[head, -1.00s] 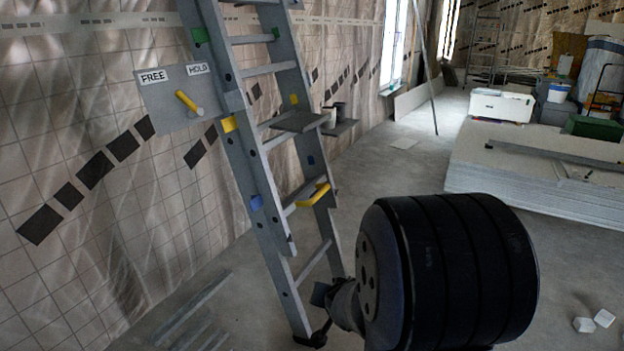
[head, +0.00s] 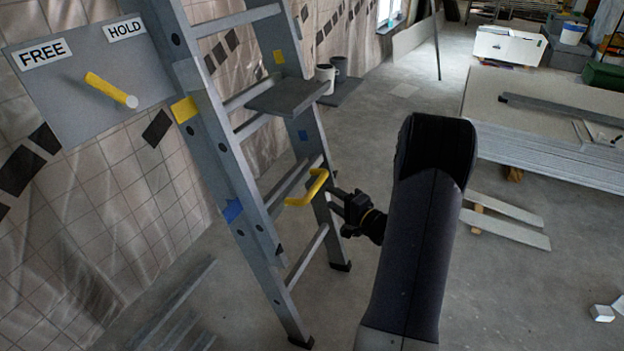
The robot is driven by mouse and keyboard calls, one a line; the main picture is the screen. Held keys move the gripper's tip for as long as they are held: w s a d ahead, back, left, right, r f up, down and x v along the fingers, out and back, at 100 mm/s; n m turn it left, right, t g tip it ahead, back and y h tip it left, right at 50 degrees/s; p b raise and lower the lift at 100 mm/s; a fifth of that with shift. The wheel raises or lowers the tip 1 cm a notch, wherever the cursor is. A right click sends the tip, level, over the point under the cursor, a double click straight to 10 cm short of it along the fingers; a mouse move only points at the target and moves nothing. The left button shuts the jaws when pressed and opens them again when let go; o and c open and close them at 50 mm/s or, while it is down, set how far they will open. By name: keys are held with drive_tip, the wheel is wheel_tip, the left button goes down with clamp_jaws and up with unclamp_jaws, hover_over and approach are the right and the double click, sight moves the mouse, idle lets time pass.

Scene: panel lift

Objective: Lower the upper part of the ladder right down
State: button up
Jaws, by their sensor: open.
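The grey ladder (head: 212,140) stands in two overlapping parts beside the tiled wall. A yellow handle (head: 308,190) sits low on the upper part, across its lower rungs. My gripper (head: 333,196) is open, just right of the handle, with its fingers pointing left towards it. The fingertips are small and dark, and I cannot tell whether they touch the handle. On the left, a grey panel (head: 65,97) carries the labels FREE and HOLD. Its yellow lever (head: 108,88) points up-left, to the FREE side.
A grey shelf (head: 287,95) juts from the ladder, with two mugs (head: 325,78) behind it. My arm covers the centre right. A stack of boards (head: 540,135) lies at the right, with planks (head: 508,220) before it. White blocks (head: 603,312) lie at lower right.

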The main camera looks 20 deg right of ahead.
sight(318, 189)
drive_tip(key=b+x, duration=0.2)
drive_tip(key=x, duration=0.7)
drive_tip(key=shift+w+a+f+b, duration=0.1)
drive_tip(key=shift+w+a+b, duration=0.05)
drive_tip(key=shift+w+b, duration=0.2)
drive_tip(key=shift+s, duration=0.1)
clamp_jaws()
